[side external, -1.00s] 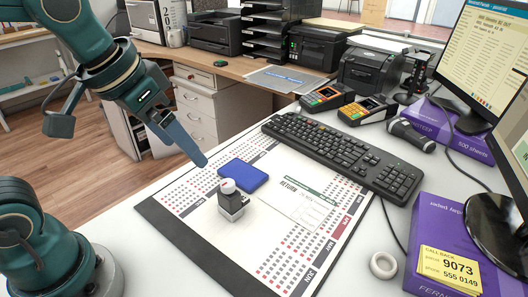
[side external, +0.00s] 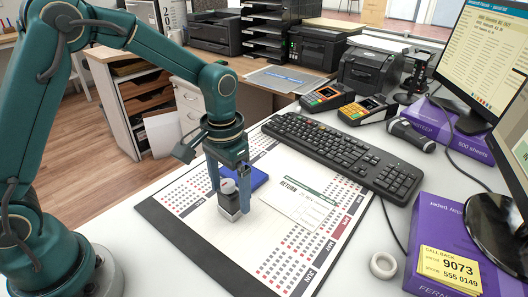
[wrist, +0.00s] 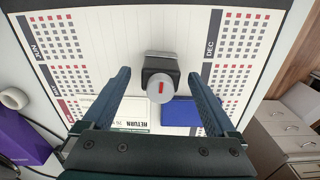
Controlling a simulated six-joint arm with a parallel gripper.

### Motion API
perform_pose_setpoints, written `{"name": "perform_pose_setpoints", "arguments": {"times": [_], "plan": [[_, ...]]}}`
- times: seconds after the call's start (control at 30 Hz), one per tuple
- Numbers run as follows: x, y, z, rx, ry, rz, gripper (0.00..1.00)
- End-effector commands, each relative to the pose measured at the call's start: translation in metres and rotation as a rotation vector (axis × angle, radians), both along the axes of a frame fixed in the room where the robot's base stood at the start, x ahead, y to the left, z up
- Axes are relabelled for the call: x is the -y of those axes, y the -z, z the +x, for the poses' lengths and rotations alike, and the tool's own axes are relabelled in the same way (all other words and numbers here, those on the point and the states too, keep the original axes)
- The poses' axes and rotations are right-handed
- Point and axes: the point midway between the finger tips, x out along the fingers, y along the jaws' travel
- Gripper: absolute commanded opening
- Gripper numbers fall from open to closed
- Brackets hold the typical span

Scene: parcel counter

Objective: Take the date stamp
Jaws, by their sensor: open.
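The date stamp (side external: 229,204) stands upright on the calendar desk mat (side external: 182,232), with a dark body and a pale round knob. My gripper (side external: 229,200) points down over it, with one finger on either side of the stamp in the side view. In the wrist view the stamp (wrist: 160,78) shows between the two open fingers of my gripper (wrist: 161,76), with a gap on both sides. A red mark shows on top of its knob. The fingers do not appear to touch it.
A blue ink pad (side external: 258,178) lies just behind the stamp, and a return slip (side external: 302,200) lies to its right. A black keyboard (side external: 345,155) is farther right. A tape roll (side external: 383,265) and a purple box (side external: 440,235) are at front right. The mat's front is clear.

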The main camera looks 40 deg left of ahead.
Motion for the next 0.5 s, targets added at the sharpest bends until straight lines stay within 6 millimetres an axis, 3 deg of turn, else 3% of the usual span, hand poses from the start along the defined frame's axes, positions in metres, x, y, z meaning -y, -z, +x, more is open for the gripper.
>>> {"name": "perform_pose_setpoints", "arguments": {"times": [0.2,0.5], "plan": [[0.000,0.024,-0.001,-0.002,-0.001,0.000,0.93],[0.000,0.028,0.000,0.002,-0.001,0.000,0.93]]}}
